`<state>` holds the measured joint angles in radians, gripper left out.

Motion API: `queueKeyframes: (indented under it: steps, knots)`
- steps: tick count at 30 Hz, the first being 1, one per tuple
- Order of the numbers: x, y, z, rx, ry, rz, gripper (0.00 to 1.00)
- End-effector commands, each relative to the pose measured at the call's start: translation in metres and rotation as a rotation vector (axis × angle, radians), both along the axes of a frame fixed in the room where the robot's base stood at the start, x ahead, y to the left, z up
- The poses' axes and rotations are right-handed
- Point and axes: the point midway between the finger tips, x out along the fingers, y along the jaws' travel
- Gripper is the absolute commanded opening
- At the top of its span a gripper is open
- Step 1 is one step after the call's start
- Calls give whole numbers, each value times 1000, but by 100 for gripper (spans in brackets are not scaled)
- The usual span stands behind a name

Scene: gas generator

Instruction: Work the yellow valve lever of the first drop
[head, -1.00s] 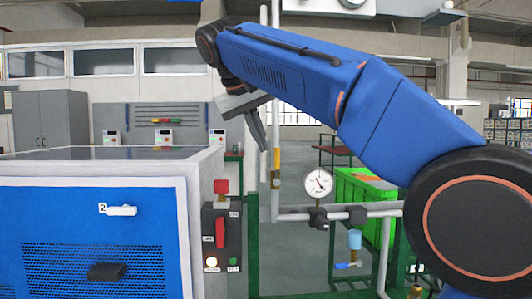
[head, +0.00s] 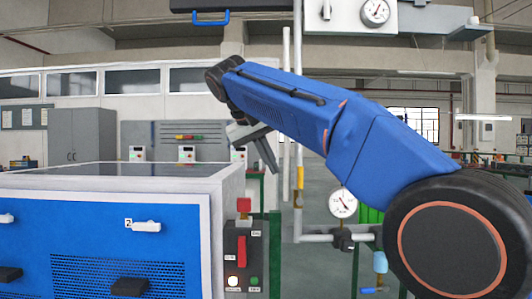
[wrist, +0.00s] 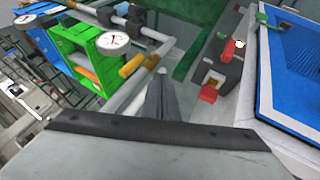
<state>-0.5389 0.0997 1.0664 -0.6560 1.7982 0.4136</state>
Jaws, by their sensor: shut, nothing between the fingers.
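The yellow lever (head: 300,178) is a small upright piece along a thin vertical pipe, just above a dark valve body, in the head view. In the wrist view a yellow-orange piece (wrist: 131,65), which looks like the same lever, lies just beyond and left of the fingertips. My gripper (head: 271,160) points downward left of the lever in the head view, with a visible gap between them in the picture. In the wrist view my gripper (wrist: 160,82) has its fingers together and empty. Contact with the lever does not show, and depth is hard to judge.
A pressure gauge (head: 343,203) sits on the horizontal pipe right of the lever. A control box with a red switch (head: 242,255) and the blue-fronted generator cabinet (head: 95,235) stand left. A green crate (wrist: 97,60) is behind the pipes. A wall unit (head: 350,17) hangs above.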

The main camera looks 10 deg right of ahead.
Motion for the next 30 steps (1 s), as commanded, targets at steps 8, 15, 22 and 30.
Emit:
queueKeyframes:
  steps: [8,15,22,30]
  knots:
    - [11,-32,-21,1,-1,-2,0]
    - [11,-50,-21,0,0,-1,0]
    - [12,-53,-22,1,0,1,0]
    - [11,-53,-21,5,-1,1,0]
